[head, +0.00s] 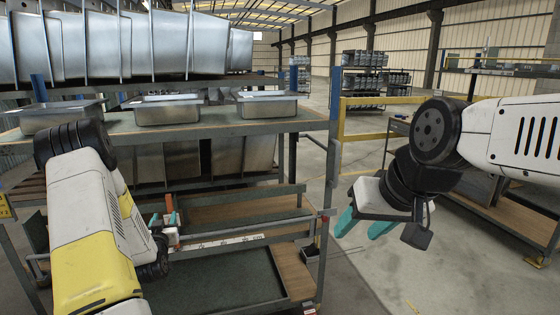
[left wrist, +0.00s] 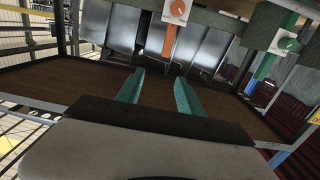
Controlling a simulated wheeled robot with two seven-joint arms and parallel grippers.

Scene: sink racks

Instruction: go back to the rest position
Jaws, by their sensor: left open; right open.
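My left gripper (head: 172,218) is low in front of the rack in the head view, partly hidden by my own left arm. In the left wrist view its two teal fingers (left wrist: 160,92) are apart with nothing between them. My right gripper (head: 366,224) is right of the rack in the head view, over open floor. Its teal fingers are apart and empty, pointing down and left.
Three metal sinks stand on the rack's upper shelf (head: 218,123): left (head: 50,118), middle (head: 168,112) and right (head: 268,106). Lower shelves (head: 240,212) lie close to my left gripper. A blue post (head: 332,150) marks the rack's right edge. Another rack (head: 515,210) stands at right; floor between is clear.

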